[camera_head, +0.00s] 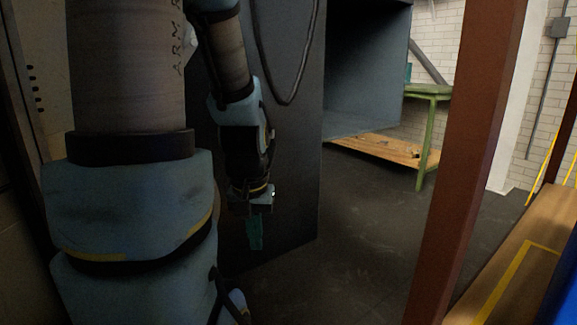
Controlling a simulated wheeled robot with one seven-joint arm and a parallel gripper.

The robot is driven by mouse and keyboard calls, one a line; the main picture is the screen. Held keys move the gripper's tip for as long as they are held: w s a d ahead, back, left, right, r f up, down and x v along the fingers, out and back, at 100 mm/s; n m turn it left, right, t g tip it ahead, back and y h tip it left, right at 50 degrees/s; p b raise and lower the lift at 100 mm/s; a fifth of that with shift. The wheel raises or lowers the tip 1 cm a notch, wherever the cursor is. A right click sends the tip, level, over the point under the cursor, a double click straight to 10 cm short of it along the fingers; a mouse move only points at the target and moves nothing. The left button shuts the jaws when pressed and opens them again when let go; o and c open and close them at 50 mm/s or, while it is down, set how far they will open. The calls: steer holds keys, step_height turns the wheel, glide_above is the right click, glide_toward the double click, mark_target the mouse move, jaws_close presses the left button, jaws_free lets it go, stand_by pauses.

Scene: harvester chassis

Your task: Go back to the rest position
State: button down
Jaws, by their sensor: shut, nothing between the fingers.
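My gripper (254,236) hangs at the end of my arm, pointing down, left of the picture's middle. Its teal fingers are together and nothing shows between them. It is in front of a dark grey panel (292,165), apart from the floor. My arm's large blue and grey links fill the left side and hide what lies behind them.
A dark open cabinet (368,70) stands behind the panel. A green-legged table (428,140) and a wooden board (380,150) are at the back. A brown post (468,165) rises at right, beside a wooden bench (525,250). The dark floor (365,225) between is clear.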

step_height(320, 180, up, 22)
steer(key=p, duration=1.9)
steer(key=shift+p, duration=0.35)
